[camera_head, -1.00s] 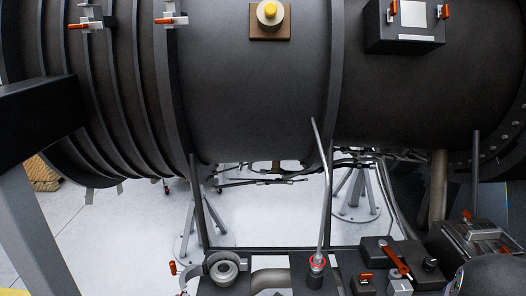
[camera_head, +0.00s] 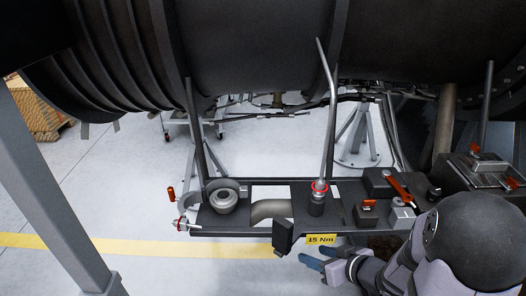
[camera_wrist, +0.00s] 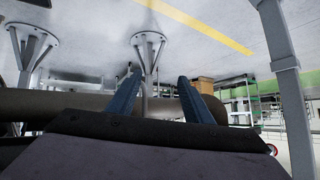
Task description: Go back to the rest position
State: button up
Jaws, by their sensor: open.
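My gripper (camera_head: 312,264) is at the lower right in the head view, just below the front edge of the black tool tray (camera_head: 262,233). Its two blue fingers are apart with nothing between them. In the wrist view the open fingers (camera_wrist: 160,98) point up into the picture, with a dark pipe-like shape and the pale floor beyond them. My arm comes in from the right edge in the head view.
The tray carries a ring-shaped part (camera_head: 223,198), a tall bent rod (camera_head: 331,110) in a red-ringed socket, and small orange-handled fittings (camera_head: 400,187). A "15 Nm" label (camera_head: 321,240) hangs at its front edge. The dark engine casing (camera_head: 250,40) spans the top.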

jog(key=s+d+f+m+g+h+b, duration=0.1)
jog(key=s+d+f+m+h+b, duration=0.2)
jog(key=d, duration=0.4)
jog(key=s+d+f+m+g+h+b, duration=0.1)
jog(key=d+f+m+g+h+b, duration=0.1)
jog(key=d+f+h, duration=0.4)
jog(key=s+a+r+g+y+p, duration=0.3)
jog(key=s+a+r, duration=0.5)
jog(key=s+a, duration=0.4)
jog(key=g+p, duration=0.1)
jog(key=g, duration=0.1)
jog(key=shift+s+a+n+g+p, duration=0.3)
jog(key=shift+s+a+g+p, duration=0.05)
jog(key=shift+g+p, duration=0.05)
dwell(0.3)
